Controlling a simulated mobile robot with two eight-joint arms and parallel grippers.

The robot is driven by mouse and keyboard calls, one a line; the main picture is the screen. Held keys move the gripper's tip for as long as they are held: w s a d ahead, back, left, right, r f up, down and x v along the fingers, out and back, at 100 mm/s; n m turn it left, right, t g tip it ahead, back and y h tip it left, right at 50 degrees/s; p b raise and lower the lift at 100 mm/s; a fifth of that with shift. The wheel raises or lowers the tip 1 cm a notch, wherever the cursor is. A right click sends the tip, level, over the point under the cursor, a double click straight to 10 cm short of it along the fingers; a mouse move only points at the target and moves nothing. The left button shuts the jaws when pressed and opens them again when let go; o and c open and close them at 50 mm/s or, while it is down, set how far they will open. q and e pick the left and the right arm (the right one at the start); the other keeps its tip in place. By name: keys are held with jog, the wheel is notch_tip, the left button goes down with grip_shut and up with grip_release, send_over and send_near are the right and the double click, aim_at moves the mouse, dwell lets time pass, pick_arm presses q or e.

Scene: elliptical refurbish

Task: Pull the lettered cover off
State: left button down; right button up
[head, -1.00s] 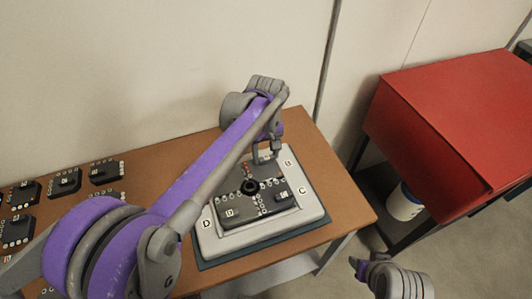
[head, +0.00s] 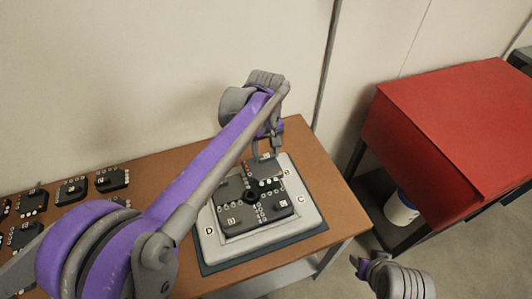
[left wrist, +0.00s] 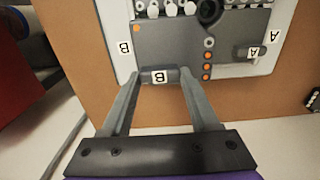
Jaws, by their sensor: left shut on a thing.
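The lettered cover (left wrist: 165,45) is a dark grey plate with a raised tab marked B. My left gripper (left wrist: 159,78) has one finger on each side of this tab and is shut on it. In the head view the left gripper (head: 266,153) is at the far side of the unit, and the cover (head: 262,170) reaches over the inner edge of the pale frame (head: 318,207). Whether the cover is clear of the unit below I cannot tell. My right gripper (head: 362,264) hangs off the table at lower right; its jaws are unclear.
A black round hub (head: 251,195) is at the unit's middle, beside other lettered dark covers (head: 233,220). Several small dark modules (head: 72,190) lie on the brown table (head: 150,170) at left. A red cabinet (head: 450,120) and a white container (head: 400,210) are at right.

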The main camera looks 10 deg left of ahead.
pick_arm(q)
jog(key=shift+r+p, duration=1.7)
jog(key=shift+r, duration=1.55)
notch_tip(320, 180, up, 5)
jog(key=shift+f+p, duration=0.1)
jog(key=shift+p, duration=1.1)
pick_arm(e)
jog(key=w+r, duration=0.3)
jog(key=r, duration=0.5)
jog(key=shift+r+t, duration=0.15)
jog(key=shift+t, duration=0.15)
